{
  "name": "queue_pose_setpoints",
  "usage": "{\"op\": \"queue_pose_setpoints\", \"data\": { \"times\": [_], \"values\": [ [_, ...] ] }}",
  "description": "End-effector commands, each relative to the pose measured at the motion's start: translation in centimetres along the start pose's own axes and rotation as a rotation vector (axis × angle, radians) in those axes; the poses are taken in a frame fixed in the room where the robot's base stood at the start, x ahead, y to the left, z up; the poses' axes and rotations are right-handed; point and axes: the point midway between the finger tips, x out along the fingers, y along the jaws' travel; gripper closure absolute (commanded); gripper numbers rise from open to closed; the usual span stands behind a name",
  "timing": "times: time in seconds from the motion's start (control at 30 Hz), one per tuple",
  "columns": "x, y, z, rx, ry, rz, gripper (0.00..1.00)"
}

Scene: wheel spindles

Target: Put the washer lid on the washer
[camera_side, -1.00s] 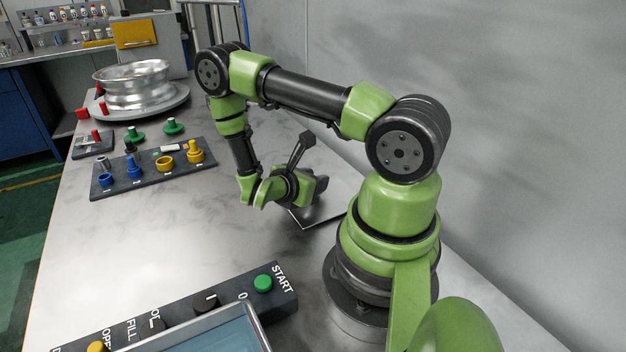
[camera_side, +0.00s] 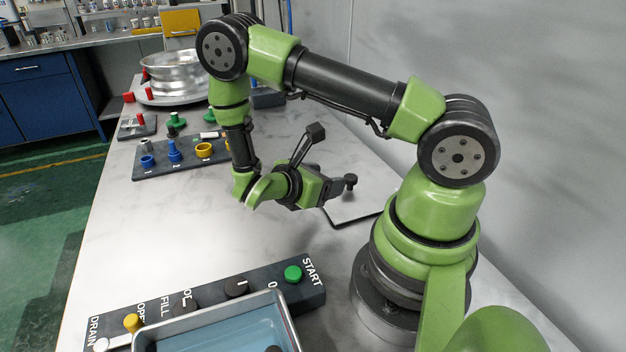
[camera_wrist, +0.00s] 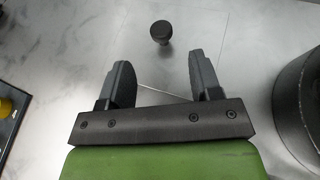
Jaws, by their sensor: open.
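The washer lid (camera_side: 348,216) is a thin, flat plate lying on the table beside my arm's base, with a black knob (camera_side: 351,181) standing up from it. My gripper (camera_side: 337,188) is low beside the lid, just left of the knob in the side view. In the wrist view my gripper (camera_wrist: 160,62) is open and empty. The lid's black knob (camera_wrist: 161,32) lies ahead of the gap between the fingers, not between them. The washer (camera_side: 215,325) is an open metal tank with blue liquid in front, cut off by the lower picture edge.
A control panel (camera_side: 262,288) with knobs and a green START button borders the washer. Farther back are a dark board (camera_side: 187,172) with blue and yellow parts, green parts, and a metal wheel (camera_side: 172,72) on a round plate. The table's middle is clear.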

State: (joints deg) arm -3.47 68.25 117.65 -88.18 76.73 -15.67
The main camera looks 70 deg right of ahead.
Motion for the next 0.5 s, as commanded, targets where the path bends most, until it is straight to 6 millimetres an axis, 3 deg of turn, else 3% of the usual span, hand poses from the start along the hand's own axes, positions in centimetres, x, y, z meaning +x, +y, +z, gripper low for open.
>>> {"op": "queue_pose_setpoints", "data": {
  "times": [0.1, 0.3, 0.5],
  "values": [
    [-2.0, 0.1, 0.0, 0.002, 0.000, 0.005, 0.42],
    [-3.7, 0.0, 0.4, 0.026, 0.017, -0.010, 0.42],
    [-6.6, -0.4, 3.9, 0.273, 0.181, -0.118, 0.42]
  ]
}}
